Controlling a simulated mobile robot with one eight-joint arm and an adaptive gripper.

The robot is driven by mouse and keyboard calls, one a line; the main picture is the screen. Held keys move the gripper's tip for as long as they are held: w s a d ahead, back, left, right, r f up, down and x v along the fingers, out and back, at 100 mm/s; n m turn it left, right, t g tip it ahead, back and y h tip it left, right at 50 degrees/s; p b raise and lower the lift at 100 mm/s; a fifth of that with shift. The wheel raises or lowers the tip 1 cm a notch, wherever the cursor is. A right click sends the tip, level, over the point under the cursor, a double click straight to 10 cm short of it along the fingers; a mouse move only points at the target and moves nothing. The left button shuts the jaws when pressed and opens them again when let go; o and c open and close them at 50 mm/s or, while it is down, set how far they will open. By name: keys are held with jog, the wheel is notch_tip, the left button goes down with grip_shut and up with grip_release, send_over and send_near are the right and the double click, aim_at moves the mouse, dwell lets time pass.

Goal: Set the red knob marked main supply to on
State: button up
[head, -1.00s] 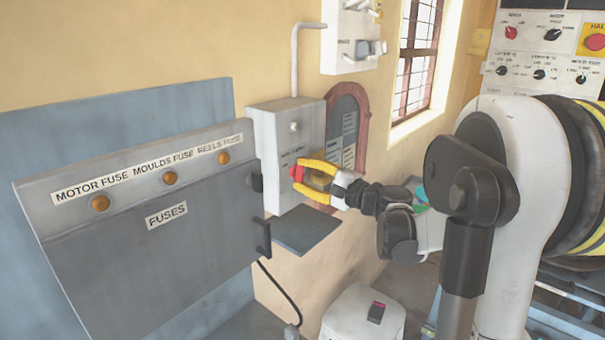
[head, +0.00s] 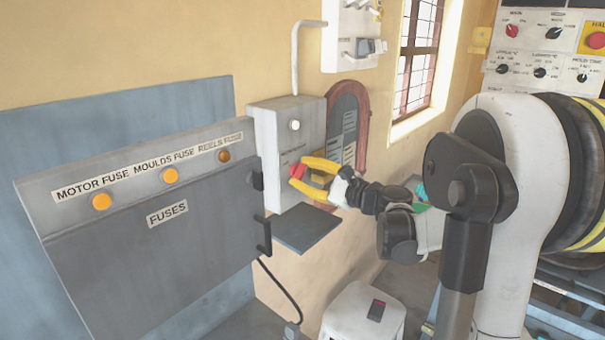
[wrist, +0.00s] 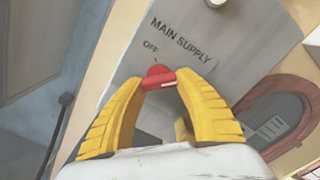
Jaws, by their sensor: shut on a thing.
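The red knob (head: 297,171) is on the front of the grey main supply box (head: 272,150) on the wall. My gripper (head: 300,173) has its yellow fingers closed around the knob from both sides. In the wrist view the red knob (wrist: 158,78) sits between the fingertips, with a pale mark on its lower right. The words "MAIN SUPPLY" (wrist: 181,38) and "OFF" (wrist: 151,46) show above it. No "on" mark can be made out; the right finger covers part of the panel. A round lamp (head: 295,125) above the knob looks bright white.
The grey fuse panel (head: 150,230) stands close on the left, with a black handle (head: 263,236). Its two left lamps glow amber; the third is darker. A dark shelf (head: 306,228) juts out below the box. A white stool (head: 362,318) stands below.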

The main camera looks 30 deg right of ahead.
dwell(0.3)
jog(key=o, duration=1.2)
jog(key=v, duration=1.2)
